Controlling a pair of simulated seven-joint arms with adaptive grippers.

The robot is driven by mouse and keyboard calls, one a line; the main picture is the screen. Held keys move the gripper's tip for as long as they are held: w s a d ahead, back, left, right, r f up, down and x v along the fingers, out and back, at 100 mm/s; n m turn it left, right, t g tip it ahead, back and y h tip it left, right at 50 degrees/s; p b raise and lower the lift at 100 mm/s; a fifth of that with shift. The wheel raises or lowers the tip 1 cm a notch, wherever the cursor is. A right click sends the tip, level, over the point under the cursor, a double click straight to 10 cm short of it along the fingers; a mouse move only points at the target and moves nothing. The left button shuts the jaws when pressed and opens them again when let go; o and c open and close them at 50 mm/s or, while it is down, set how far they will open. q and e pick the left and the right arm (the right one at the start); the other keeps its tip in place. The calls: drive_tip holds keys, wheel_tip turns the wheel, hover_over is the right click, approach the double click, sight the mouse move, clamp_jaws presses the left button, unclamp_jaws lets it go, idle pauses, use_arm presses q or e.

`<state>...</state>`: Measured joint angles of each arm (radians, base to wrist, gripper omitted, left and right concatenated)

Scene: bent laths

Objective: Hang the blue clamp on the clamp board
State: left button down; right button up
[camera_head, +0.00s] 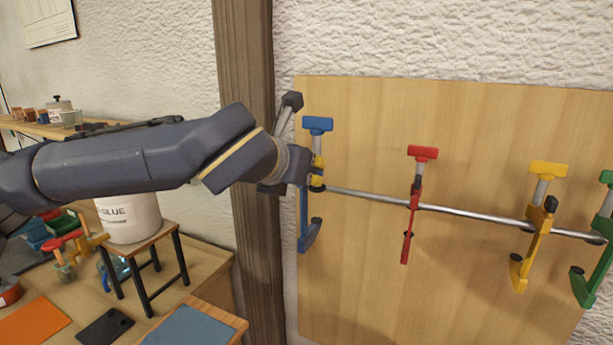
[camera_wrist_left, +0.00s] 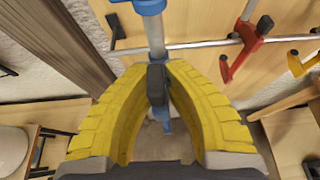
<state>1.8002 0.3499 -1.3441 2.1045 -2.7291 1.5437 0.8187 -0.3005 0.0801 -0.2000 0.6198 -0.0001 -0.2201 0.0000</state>
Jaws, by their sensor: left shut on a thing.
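The blue clamp (camera_head: 304,222) is upright at the left end of the metal rail (camera_head: 465,212) on the wooden clamp board (camera_head: 370,285). My left gripper (camera_head: 317,180) is shut on it around its middle. In the left wrist view the yellow fingers (camera_wrist_left: 158,105) close on the clamp (camera_wrist_left: 151,30) from both sides, and the rail (camera_wrist_left: 200,44) passes behind it. The gripper hides where clamp and rail meet, so I cannot tell whether the clamp rests on the rail. My right gripper is not in view.
A red clamp (camera_head: 411,210), a yellow clamp (camera_head: 538,228) and a green clamp (camera_head: 592,262) hang along the rail to the right. A dark wooden post (camera_head: 247,60) stands left of the board. A white glue bucket (camera_head: 128,218) sits on a small stool (camera_head: 150,242) at the lower left.

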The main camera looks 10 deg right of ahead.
use_arm(q)
hover_over(332, 189)
drive_tip(key=shift+f, duration=2.9)
